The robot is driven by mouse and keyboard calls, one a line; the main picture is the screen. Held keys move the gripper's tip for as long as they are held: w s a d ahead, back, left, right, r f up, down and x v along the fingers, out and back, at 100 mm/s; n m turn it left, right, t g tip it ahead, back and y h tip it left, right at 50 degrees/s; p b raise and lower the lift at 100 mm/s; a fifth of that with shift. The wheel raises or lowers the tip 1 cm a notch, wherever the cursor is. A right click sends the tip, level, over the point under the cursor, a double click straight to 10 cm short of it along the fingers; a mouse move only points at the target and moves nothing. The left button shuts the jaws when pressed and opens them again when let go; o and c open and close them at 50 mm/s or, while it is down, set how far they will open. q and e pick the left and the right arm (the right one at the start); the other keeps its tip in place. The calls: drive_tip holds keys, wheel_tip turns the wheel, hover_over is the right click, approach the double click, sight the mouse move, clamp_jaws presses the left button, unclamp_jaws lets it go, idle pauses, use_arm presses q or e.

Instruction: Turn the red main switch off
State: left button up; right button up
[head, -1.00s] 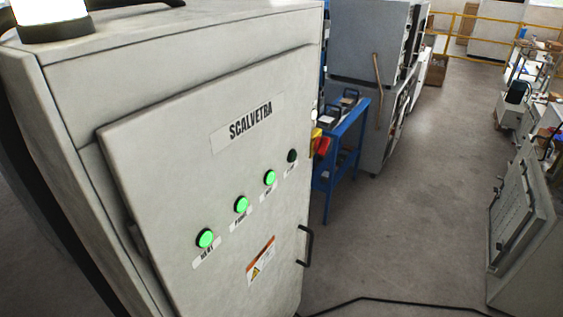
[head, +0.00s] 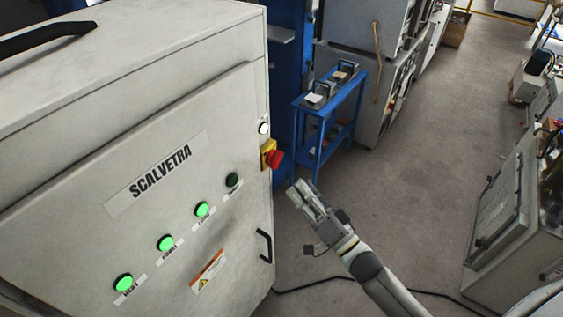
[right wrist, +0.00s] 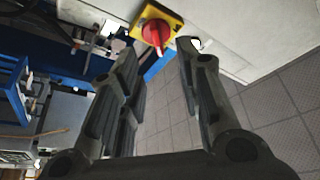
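The red main switch (head: 275,158) sits on a yellow plate on the right side of the grey SCALVETRA cabinet (head: 60,150). In the right wrist view the red switch (right wrist: 157,31) shows from the front on its yellow plate (right wrist: 174,17), just beyond the fingertips. My right gripper (head: 303,192) is to the lower right of the switch in the head view, apart from it. In the right wrist view its two fingers (right wrist: 159,52) stand apart with nothing between them. My left gripper is not in any view.
The cabinet front has several lamps, lit green except a dark one (head: 232,180), and a black door handle (head: 265,246). A blue cart (head: 327,105) stands behind the switch. Another grey cabinet (head: 500,210) stands at right. Open floor lies between, with a black cable.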

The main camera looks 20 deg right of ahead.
sight(279, 162)
drive_tip(key=p+x, duration=0.2)
drive_tip(key=x, duration=0.6)
drive_tip(key=shift+w+d, duration=0.15)
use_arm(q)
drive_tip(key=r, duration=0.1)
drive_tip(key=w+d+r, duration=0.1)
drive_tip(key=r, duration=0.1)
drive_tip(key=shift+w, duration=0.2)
use_arm(e)
drive_tip(key=shift+w, duration=0.45)
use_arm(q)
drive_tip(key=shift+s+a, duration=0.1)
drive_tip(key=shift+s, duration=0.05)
use_arm(e)
clamp_jaws()
